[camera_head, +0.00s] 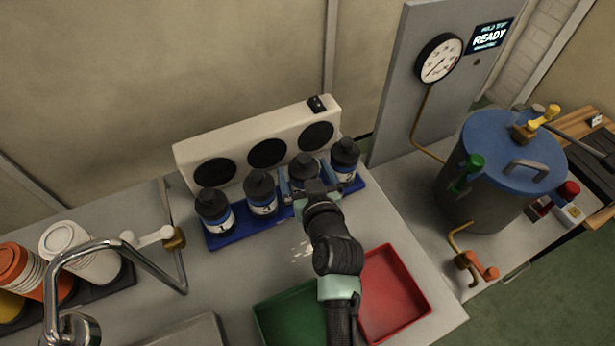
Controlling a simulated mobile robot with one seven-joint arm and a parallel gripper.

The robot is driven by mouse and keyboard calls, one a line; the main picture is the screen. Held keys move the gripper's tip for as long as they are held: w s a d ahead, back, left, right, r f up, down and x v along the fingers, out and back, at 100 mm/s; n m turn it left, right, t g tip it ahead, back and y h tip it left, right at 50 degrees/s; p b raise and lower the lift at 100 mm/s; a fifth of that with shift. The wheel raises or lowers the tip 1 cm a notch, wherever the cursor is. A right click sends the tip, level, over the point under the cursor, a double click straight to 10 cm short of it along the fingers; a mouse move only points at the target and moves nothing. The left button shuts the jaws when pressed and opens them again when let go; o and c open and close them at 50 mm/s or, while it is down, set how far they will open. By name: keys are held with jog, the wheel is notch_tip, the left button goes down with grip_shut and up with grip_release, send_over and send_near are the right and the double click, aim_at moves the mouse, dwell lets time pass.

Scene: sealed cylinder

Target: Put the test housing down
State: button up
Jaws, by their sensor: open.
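Several dark test housings with black caps and white-and-blue labels stand upright in a row on a blue tray (222,242). From the left they are the first housing (214,210), the second housing (260,192), the third housing (305,166) and the last housing (345,158). My gripper (308,184) is open at the third housing, with its fingers spread across the front of it. The gripper hides the lower part of this housing, so I cannot tell whether a finger touches it. The task does not show which housing is meant.
A white box with round black openings (240,152) stands behind the tray. A green tray (285,318) and a red tray (395,295) lie in front, both seemingly empty. A tap (110,247) and stacked cups (75,245) are at left. A blue-lidded tank (500,165) stands at right.

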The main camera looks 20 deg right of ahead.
jog(key=v, duration=1.2)
jog(key=shift+b, duration=0.35)
jog(key=shift+r, duration=0.2)
jog(key=w+a+r+n+t, duration=0.1)
jog(key=w+a+r+t, duration=0.15)
jog(key=r, duration=0.65)
jog(key=w+a+r+t, duration=0.2)
jog(key=w+r, duration=0.1)
jog(key=r, duration=0.7)
jog(key=w+a+r+n+t, duration=0.1)
jog(key=w+a+r+t, duration=0.15)
jog(key=r, duration=0.65)
jog(key=s+a+r+t, duration=0.2)
jog(key=s+r, duration=0.1)
jog(key=r, duration=0.5)
jog(key=s+a+r+t+y, duration=0.1)
jog(key=s+a+r+t, duration=0.1)
jog(key=r, duration=0.7)
jog(key=s+a+r+t+y, duration=0.1)
jog(key=s+a+r+t, duration=0.1)
jog(key=r, duration=0.6)
jog(key=shift+s+a+r+t, duration=0.3)
jog(key=shift+s+a, duration=0.4)
jog(key=shift+s, duration=0.55)
